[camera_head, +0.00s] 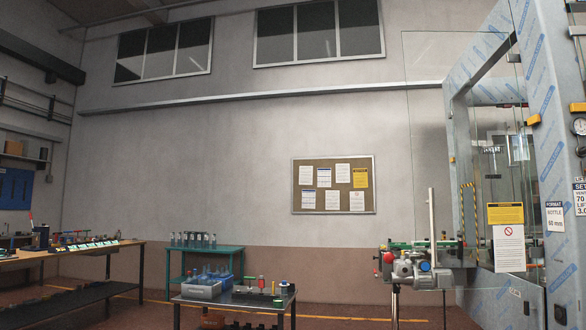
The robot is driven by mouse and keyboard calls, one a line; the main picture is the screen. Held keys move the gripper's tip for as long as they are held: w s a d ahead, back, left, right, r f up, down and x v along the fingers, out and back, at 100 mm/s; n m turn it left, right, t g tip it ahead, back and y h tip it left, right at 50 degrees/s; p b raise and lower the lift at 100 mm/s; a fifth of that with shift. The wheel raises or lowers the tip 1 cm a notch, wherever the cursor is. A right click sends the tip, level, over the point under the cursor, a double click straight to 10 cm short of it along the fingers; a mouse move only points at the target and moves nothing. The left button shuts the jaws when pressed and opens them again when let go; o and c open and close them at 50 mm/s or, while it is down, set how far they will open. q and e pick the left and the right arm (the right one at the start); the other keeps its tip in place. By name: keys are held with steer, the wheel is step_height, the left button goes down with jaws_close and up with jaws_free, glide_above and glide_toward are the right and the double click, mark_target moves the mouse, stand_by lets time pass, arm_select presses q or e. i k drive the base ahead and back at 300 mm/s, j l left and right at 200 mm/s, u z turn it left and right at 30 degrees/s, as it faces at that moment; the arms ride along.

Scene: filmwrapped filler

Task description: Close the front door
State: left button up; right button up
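The film-wrapped filler machine (553,150) stands at the right, its blue-printed frame cut off by the picture's edge. A clear glass pane (428,130) with faint edges shows in front of the wall to the left of the frame. More glass with a yellow label (505,213) and a white prohibition sign (509,248) shows across the machine's opening. The panes overlap, so I cannot tell exactly which edges belong to the front door; it looks swung open. Yellow hinge-like blocks (534,120) sit on the frame. Neither of my grippers is in view.
A conveyor with a grey motor unit (425,272) sticks out left of the machine. A low cart (235,300) with blue-white bins, a green table (205,250) and a wooden bench (70,258) stand left. Reddish floor (350,314) shows between cart and conveyor.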

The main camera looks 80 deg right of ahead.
mark_target(509, 241)
steer(key=z, duration=3.65)
steer(key=i+l+z, duration=0.15)
steer(key=i+z, duration=0.35)
steer(key=i, duration=1.8)
steer(key=i+l+u, duration=0.1)
steer(key=i+u, duration=0.2)
steer(key=i, duration=0.15)
steer(key=i+l+u, duration=0.2)
steer(key=i+u, duration=0.15)
steer(key=i, duration=0.15)
